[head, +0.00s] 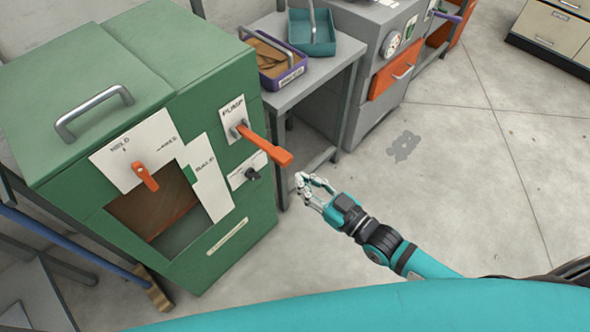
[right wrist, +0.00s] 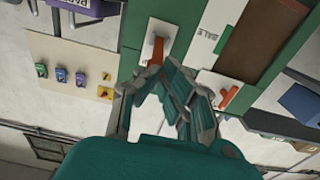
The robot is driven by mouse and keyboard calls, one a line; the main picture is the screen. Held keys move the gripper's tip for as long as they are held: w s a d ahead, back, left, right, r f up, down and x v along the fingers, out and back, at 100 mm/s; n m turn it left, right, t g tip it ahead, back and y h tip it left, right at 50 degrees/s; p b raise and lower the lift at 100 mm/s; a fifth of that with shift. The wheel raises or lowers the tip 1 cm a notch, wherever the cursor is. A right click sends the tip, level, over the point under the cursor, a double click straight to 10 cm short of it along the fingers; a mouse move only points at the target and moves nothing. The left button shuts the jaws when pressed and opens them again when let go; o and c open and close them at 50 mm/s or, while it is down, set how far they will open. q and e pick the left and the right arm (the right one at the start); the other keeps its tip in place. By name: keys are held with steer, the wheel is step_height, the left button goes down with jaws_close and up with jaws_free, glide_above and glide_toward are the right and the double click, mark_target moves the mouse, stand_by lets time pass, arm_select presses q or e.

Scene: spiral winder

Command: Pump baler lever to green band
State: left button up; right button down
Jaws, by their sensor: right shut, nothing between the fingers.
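The green baler (head: 100,100) stands at the left in the head view. Its orange pump lever (head: 265,143) sticks out from the PUMP plate (head: 234,118), pointing right and slightly down. The lever also shows in the right wrist view (right wrist: 156,52), beyond the fingers. A white plate marked BALE (head: 205,180) with a green patch is below left of the lever. A second, smaller orange handle (head: 146,176) sits on the HOLD plate. My right gripper (head: 300,183) is shut and empty, below right of the lever's tip and apart from it. My left gripper is not in view.
A grey table (head: 345,50) behind the baler holds a purple-rimmed bin (head: 285,75) and a teal tray (head: 312,40). A grey cabinet with an orange drawer (head: 392,75) stands beside it. A broom (head: 155,290) is by the baler's base. The floor at the right is clear.

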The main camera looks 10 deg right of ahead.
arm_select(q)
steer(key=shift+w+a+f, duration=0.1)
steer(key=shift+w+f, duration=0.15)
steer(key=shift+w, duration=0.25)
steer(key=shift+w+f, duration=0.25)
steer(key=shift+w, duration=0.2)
arm_select(e)
steer(key=v, duration=0.3)
steer(key=f+v, duration=0.1)
steer(key=v, duration=0.1)
steer(key=shift+s+d+f, duration=0.15)
steer(key=shift+s+d, duration=0.05)
steer(key=shift+d, duration=0.2)
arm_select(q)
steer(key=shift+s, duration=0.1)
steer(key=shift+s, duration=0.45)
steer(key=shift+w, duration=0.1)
